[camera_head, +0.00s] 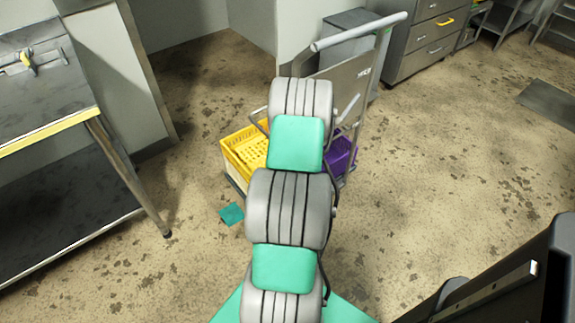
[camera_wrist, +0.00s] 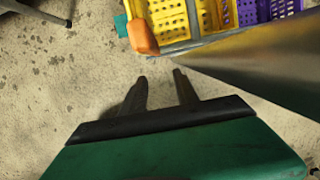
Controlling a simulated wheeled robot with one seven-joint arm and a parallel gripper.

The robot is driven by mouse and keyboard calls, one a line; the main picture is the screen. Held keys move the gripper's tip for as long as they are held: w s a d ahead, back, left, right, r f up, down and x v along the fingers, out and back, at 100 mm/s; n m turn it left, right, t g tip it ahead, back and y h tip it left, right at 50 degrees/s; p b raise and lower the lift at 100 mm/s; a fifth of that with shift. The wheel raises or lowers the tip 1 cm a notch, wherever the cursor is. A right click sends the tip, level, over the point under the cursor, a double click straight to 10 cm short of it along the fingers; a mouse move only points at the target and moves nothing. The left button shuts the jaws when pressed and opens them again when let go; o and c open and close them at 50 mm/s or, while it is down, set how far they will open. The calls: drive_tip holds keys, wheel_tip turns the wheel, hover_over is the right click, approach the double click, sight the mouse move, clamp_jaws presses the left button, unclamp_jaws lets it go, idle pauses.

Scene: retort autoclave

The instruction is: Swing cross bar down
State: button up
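My gripper (camera_wrist: 160,75) shows in the wrist view with its two dark fingers apart and nothing between them. A grey metal surface (camera_wrist: 265,65) lies just beyond and right of the fingertips, with an orange piece (camera_wrist: 142,37) near its left end. I cannot tell whether this is the cross bar. In the head view the trolley has a grey horizontal bar (camera_head: 358,31) across its top, raised above its panel (camera_head: 345,88). My arm covers the middle of the trolley, and my gripper is hidden there.
A yellow crate (camera_head: 240,150) and a purple crate (camera_head: 343,152) sit low on the trolley. A steel table (camera_head: 45,95) stands at left, grey drawers (camera_head: 425,40) at the back. A dark structure (camera_head: 510,275) fills the lower right.

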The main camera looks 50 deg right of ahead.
drive_tip(key=p+v, duration=0.1)
drive_tip(key=v, duration=0.6)
drive_tip(key=shift+s+r, duration=0.15)
drive_tip(key=shift+r, duration=0.2)
